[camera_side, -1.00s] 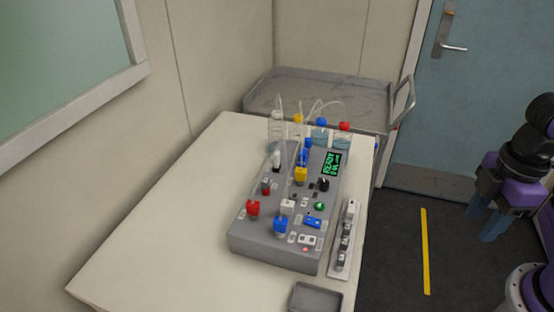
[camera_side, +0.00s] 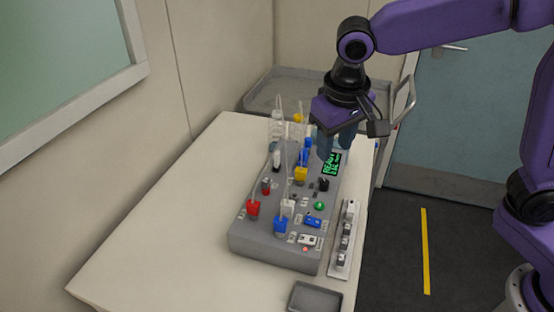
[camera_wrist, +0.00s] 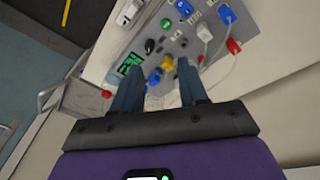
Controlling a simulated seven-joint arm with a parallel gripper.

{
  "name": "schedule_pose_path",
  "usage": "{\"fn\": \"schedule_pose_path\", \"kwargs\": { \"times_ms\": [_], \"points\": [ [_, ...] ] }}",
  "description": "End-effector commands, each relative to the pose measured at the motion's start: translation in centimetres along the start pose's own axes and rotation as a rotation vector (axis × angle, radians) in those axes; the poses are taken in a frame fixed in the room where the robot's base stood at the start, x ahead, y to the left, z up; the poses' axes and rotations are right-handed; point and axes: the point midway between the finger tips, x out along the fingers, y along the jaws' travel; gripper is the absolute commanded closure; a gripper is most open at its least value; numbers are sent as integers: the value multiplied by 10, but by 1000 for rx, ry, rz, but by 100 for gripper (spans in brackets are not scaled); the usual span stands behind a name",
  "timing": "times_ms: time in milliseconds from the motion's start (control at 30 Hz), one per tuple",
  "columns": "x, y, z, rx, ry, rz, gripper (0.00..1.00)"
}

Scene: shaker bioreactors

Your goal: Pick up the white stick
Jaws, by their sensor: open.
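A small white stick (camera_side: 308,239) lies on the front right part of the grey device's top in the side view, just in front of a blue stick (camera_side: 313,222). The blue stick shows at the top of the wrist view (camera_wrist: 184,8); I cannot clearly make out the white one there. My gripper (camera_side: 335,148) is open and empty, pointing down above the back of the device near its green display. It is well behind the white stick and apart from it. In the wrist view the two fingers (camera_wrist: 157,72) are spread.
The grey device (camera_side: 262,247) carries upright red, white, blue and yellow fittings with thin tubes. A rail of small parts (camera_side: 340,265) lies along its right side. Bottles at the back are partly hidden by my gripper. A grey tray (camera_side: 316,298) sits in front; the left table is clear.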

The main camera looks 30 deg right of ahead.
Motion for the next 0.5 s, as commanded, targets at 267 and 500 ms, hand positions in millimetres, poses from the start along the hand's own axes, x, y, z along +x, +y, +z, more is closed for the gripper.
{"fn": "schedule_pose_path", "kwargs": {
  "times_ms": [267,500],
  "points": [
    [2,-33,-77,383,58,67,57],
    [7,-45,-126,698,118,116,57]
  ]
}}
